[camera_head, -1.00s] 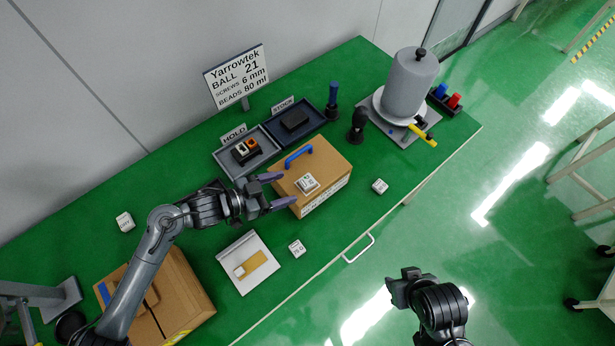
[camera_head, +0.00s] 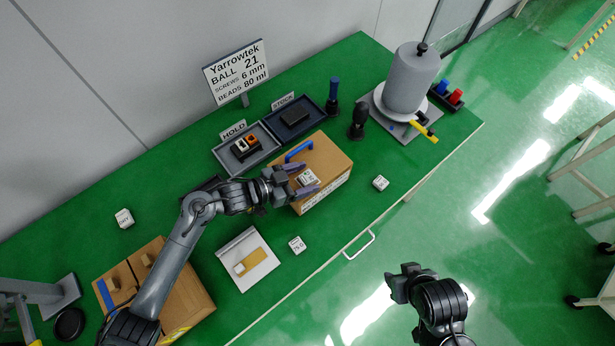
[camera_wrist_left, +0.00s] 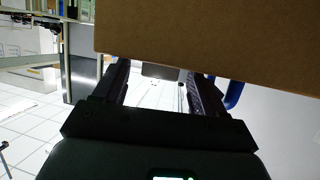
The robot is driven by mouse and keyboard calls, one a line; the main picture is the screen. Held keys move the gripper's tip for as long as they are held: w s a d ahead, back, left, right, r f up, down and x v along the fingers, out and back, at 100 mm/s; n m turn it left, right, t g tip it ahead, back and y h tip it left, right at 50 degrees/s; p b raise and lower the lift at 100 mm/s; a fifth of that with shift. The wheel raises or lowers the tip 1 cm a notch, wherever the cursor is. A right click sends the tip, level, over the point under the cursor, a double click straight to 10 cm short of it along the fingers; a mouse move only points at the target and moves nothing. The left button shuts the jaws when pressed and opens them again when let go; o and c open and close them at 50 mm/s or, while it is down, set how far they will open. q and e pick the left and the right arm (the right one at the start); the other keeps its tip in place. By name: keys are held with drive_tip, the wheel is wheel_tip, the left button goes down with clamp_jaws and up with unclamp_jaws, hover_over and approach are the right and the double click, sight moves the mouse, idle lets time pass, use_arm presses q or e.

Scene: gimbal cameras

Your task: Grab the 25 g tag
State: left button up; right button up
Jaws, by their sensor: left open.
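A white tag (camera_head: 307,177) with dark print lies on top of the cardboard box (camera_head: 335,160) with the blue handle. My left gripper (camera_head: 306,179) is open, with one purple-grey finger on each side of this tag; I cannot tell whether they touch it. Similar white tags stand on the green table: one in front of the box (camera_head: 297,245), one at its right (camera_head: 380,183), one far left (camera_head: 124,218). The print is too small to say surely which is 25 g. In the left wrist view, a small grey piece (camera_wrist_left: 160,72) shows between the open fingers, against the box (camera_wrist_left: 200,35).
My right gripper (camera_head: 402,285) is off the table's front edge. The HOLD tray (camera_head: 228,168) and STOCK tray (camera_head: 312,131) lie behind the box, with a dark knob (camera_head: 358,122) and blue-handled tool (camera_head: 332,97) nearby. A grey cylinder (camera_head: 410,80) stands right. Another carton (camera_head: 190,300) is front left.

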use_arm(q)
drive_tip(key=c, duration=1.1)
drive_tip(key=shift+r, duration=0.1)
